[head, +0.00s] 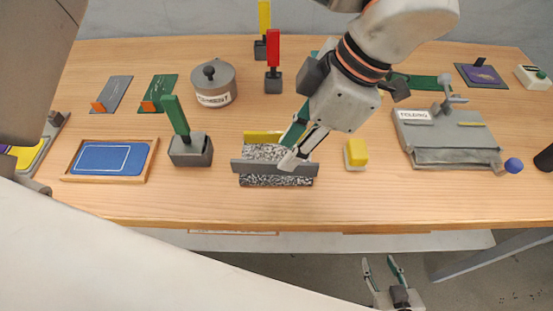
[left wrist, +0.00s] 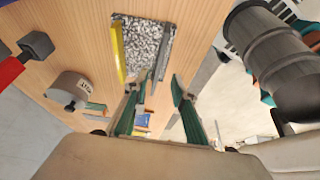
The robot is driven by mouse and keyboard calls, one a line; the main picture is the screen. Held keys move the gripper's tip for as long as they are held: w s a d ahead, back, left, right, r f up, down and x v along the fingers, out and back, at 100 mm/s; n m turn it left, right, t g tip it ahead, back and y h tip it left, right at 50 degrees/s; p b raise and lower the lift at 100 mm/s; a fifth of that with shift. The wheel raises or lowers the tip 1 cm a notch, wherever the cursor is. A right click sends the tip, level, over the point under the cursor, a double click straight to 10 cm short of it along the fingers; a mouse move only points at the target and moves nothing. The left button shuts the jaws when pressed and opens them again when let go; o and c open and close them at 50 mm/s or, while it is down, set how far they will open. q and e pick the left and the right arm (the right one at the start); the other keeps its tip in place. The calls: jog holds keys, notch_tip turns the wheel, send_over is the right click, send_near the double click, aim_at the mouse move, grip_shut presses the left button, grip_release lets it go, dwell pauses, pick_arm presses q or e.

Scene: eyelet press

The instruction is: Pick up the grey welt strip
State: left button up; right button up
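The grey welt strip (head: 255,167) lies lengthwise along the front part of a black-and-white speckled block (head: 272,181) near the table's front edge. A yellow strip (head: 262,136) lies along the block's back side. My left gripper (head: 291,152) reaches down from the upper right, its fingertips at the right half of the grey strip and hiding part of it. In the left wrist view the fingers (left wrist: 153,91) are apart, with the grey strip (left wrist: 163,65) running between them; contact cannot be told. My right gripper (head: 384,268) is open and empty, low in front of the table.
A green-handled tool in a dark block (head: 190,150) stands left of the speckled block. A yellow block (head: 356,153) is to its right.

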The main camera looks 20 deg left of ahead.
aim_at(275, 168)
pick_arm(q)
jog(key=x, duration=0.5)
jog(key=shift+w+d+f, duration=0.15)
jog(key=shift+w+f, duration=0.1)
jog(key=shift+f, duration=0.2)
grip_shut()
